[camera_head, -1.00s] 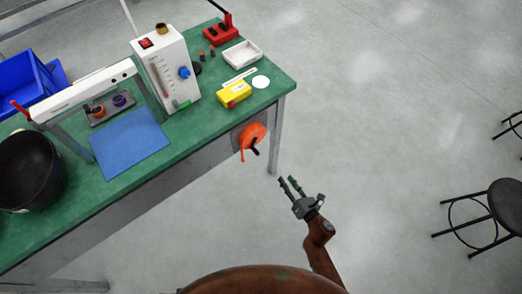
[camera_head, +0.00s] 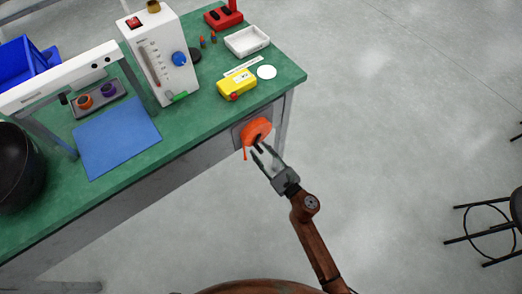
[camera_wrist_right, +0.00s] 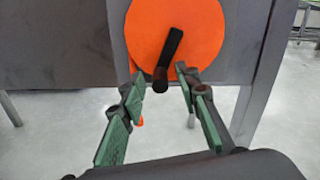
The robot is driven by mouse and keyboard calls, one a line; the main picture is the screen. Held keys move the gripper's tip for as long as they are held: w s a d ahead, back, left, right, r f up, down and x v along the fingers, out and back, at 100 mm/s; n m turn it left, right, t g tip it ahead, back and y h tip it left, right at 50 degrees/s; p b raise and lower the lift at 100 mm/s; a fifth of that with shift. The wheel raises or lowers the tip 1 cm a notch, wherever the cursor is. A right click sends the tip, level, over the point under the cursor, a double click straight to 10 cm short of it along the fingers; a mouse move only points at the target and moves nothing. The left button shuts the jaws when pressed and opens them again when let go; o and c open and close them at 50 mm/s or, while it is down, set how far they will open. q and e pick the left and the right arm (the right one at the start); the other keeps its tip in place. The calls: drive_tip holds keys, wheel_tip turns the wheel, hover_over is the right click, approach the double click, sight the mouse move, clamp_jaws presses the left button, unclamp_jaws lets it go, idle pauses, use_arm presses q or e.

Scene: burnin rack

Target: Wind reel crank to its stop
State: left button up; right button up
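The orange reel (camera_head: 257,130) is mounted on the front side of the green bench, near its right corner. In the right wrist view the reel (camera_wrist_right: 150,35) is a round orange disc. Its black crank (camera_wrist_right: 171,52) slants down from the centre to a dark knob (camera_wrist_right: 160,80) at the lower end. My right gripper (camera_head: 261,154) is in front of the reel. In the wrist view its green-padded fingers (camera_wrist_right: 160,92) are apart, one on each side of the knob, with gaps visible. My left gripper is not in view.
The green bench (camera_head: 205,130) carries a white instrument (camera_head: 160,55), a yellow box (camera_head: 237,84), a white tray (camera_head: 247,41) and a blue mat (camera_head: 117,137). A bench leg (camera_wrist_right: 252,80) stands right of the reel. A black stool (camera_head: 516,205) stands far right on open floor.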

drive_tip(key=shift+w+a, duration=0.1)
drive_tip(key=shift+w, duration=0.05)
drive_tip(key=shift+c, duration=0.2)
clamp_jaws()
